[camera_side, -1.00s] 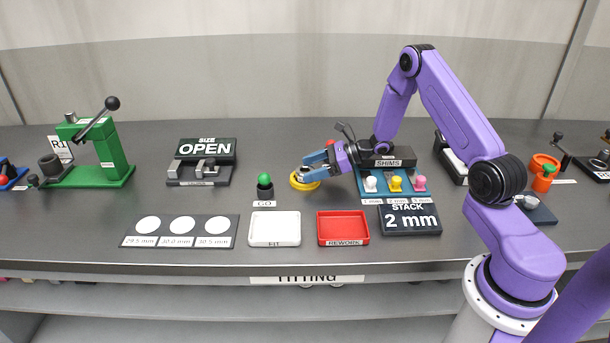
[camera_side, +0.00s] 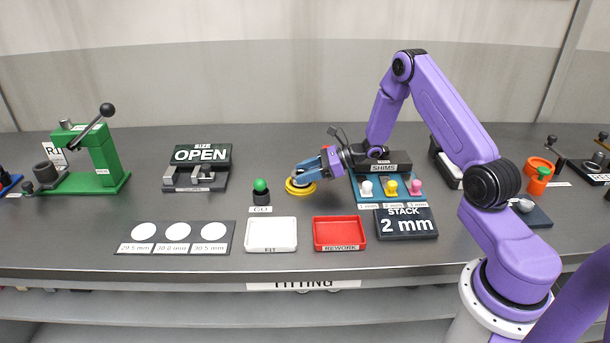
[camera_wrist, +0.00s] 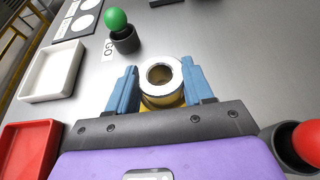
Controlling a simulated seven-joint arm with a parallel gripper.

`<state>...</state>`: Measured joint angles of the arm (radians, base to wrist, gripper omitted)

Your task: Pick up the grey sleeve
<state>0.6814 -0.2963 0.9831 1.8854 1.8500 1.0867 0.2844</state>
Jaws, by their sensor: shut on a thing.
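The grey sleeve (camera_wrist: 161,76) is a short shiny metal ring-shaped tube with an open bore, seen from above in the wrist view. It stands upright at a yellow ring-shaped base (camera_side: 300,190); I cannot tell whether it is clear of it. My gripper (camera_wrist: 160,84) has its two blue fingers on either side of the sleeve and is shut on it. In the side view my gripper (camera_side: 304,177) is low over the yellow base, and its fingers mostly hide the sleeve.
A green-knobbed GO gauge (camera_side: 261,191) stands to the left. A white FIT tray (camera_side: 271,248) and a red REWORK tray (camera_side: 340,247) lie in front. The SHIMS rack (camera_side: 368,198) with coloured knobs is close on the right. Bare bench lies behind the GO gauge.

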